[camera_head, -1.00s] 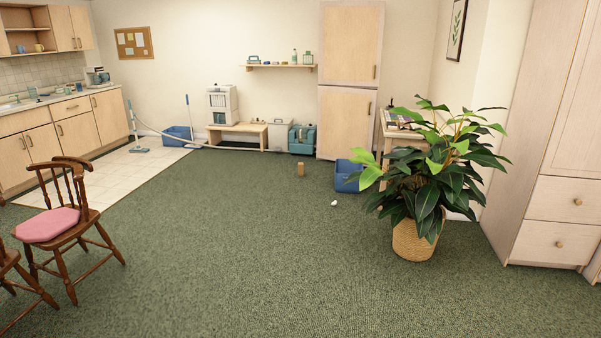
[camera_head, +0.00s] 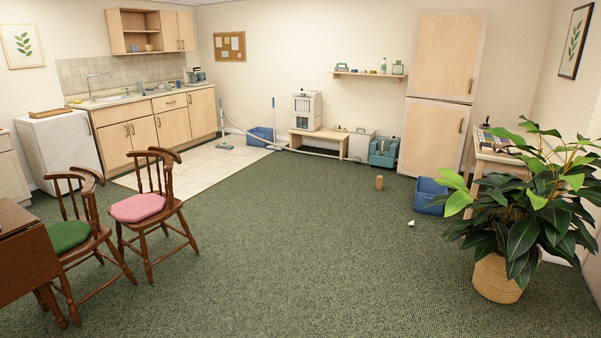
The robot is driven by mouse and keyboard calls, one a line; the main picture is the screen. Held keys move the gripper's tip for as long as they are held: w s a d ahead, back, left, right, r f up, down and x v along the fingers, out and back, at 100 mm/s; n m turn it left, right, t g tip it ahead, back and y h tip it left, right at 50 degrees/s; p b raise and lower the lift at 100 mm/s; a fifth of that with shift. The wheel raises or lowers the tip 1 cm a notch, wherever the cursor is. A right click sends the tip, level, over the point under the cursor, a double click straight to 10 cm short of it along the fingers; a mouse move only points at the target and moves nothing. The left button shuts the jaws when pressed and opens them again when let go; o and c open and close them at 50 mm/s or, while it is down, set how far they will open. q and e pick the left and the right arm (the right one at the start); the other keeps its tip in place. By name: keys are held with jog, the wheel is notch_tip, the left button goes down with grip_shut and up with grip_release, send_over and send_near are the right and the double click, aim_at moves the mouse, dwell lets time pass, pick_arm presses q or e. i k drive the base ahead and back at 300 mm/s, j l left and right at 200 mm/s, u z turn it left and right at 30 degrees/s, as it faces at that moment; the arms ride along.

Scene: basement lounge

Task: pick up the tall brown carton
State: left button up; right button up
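Neither of my grippers is in view.
A blue bin (camera_head: 430,196) and a small white object (camera_head: 411,223) are on the floor right of the carton. A potted plant (camera_head: 497,279) stands at the right. Chairs with a pink cushion (camera_head: 137,207) and a green cushion (camera_head: 68,236) stand left. The middle carpet is clear.

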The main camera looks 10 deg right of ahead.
aim_at(379, 179)
jog(key=i+l+z, duration=0.3)
jog(key=i, duration=0.8)
jog(key=i+z, duration=0.35)
jog(key=i, duration=0.75)
jog(key=i+j, duration=0.1)
jog(key=i, duration=4.9)
jog(key=l, duration=0.1)
